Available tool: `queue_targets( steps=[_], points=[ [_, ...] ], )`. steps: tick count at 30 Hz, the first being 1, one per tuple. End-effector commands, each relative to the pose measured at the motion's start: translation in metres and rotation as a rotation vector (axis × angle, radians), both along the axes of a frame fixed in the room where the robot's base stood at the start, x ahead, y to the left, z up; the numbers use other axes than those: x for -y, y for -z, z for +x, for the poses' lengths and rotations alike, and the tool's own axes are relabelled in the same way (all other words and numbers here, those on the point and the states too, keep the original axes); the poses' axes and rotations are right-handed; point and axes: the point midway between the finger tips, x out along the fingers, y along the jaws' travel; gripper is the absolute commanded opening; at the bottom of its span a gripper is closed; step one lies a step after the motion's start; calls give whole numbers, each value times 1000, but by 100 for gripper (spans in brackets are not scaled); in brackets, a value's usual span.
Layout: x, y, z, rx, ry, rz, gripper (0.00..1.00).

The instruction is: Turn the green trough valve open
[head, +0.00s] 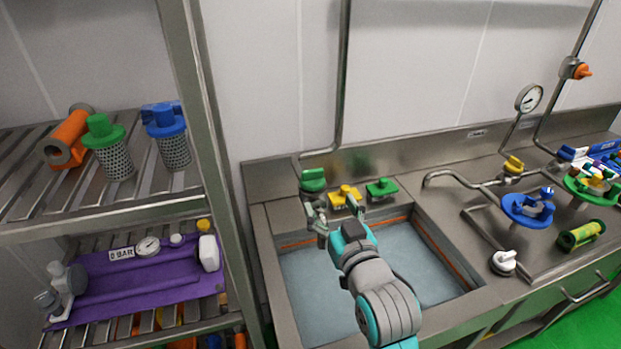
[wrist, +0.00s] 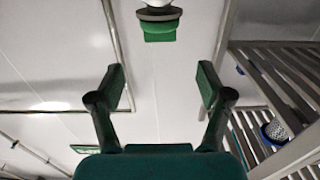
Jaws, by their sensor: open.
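A green valve handle (head: 313,180) sits on the pipe at the back left of the sunken trough (head: 295,285). A second green-topped fitting (head: 382,188) stands at the back rim, with a yellow one (head: 343,196) between them. My gripper (head: 336,212) is over the back part of the trough, just in front of these fittings, open and empty. In the wrist view a green handle (wrist: 160,32) on a round grey body lies beyond the spread fingertips (wrist: 161,80), apart from them. I cannot tell for sure which green fitting it is.
A steel rack (head: 215,150) with filters and a purple mat (head: 180,280) stands at the left. A vertical pipe (head: 342,80) rises behind the trough. Blue (head: 527,209) and green (head: 590,187) handwheel-like items are on the right counter.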

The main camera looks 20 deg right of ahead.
Motion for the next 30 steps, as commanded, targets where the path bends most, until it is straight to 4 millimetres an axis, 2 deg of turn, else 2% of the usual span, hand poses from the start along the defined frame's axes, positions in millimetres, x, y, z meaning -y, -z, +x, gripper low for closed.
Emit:
queue_targets(
  steps=[5, 18, 24, 30],
  points=[
    [0, -1, 18, 1, 0, 0, 78],
    [0, 0, 90, 0, 0, 0, 78],
    [0, 0, 104, 0, 0, 0, 78],
    [0, 0, 106, 0, 0, 0, 78]
  ],
)
